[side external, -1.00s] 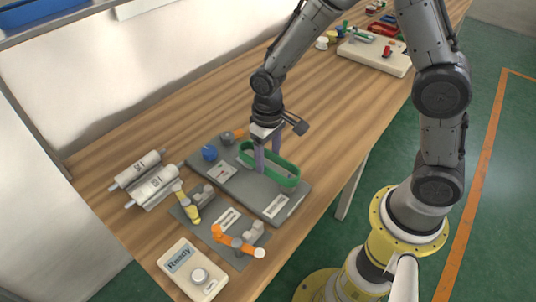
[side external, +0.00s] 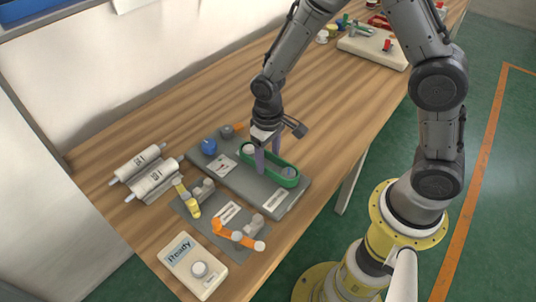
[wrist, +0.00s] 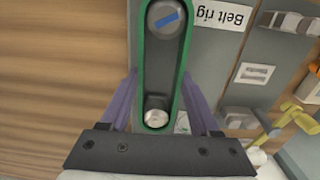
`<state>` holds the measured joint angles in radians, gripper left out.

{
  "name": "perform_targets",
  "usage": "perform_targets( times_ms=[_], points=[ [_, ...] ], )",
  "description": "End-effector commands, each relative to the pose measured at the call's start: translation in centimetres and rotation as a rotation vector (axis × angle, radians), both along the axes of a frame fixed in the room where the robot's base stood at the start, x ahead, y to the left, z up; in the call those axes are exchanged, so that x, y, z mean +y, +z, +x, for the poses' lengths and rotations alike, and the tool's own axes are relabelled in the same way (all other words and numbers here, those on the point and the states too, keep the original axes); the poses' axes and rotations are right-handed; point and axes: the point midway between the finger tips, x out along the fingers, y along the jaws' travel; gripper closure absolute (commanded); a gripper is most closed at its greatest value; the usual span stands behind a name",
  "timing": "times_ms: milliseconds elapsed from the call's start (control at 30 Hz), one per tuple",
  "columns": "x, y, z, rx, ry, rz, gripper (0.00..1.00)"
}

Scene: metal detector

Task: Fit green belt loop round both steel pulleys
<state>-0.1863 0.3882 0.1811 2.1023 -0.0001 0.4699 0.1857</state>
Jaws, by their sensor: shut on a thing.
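The green belt loop (side external: 285,181) lies low over the belt rig's grey plate (side external: 228,177). My gripper (side external: 268,155) is shut on it, with a purple finger on each long side. In the wrist view the belt (wrist: 139,50) runs around both steel pulleys: one with a blue mark (wrist: 165,20) at the top and a plain bright one (wrist: 156,117) close to my gripper (wrist: 160,76). The pulleys also show inside the loop in the side view, one at the left end (side external: 248,150) and one at the right (side external: 290,172). I cannot tell how deep the belt sits on them.
A blue knob (side external: 209,147) stands at the plate's left end. A second grey plate with yellow (side external: 193,204) and orange (side external: 236,236) parts is in front. White rollers (side external: 152,177) lie left; a "Ready" box (side external: 193,266) is at the front. The wooden table behind is mostly clear.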

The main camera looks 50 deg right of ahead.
Motion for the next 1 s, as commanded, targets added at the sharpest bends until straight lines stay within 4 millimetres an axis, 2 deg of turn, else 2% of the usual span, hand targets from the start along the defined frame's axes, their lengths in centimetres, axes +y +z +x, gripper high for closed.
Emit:
perform_targets(
  times_ms=[1000],
  points=[
    [0.01,-0.60,0.03,0.000,0.000,0.000,0.82]
  ],
)
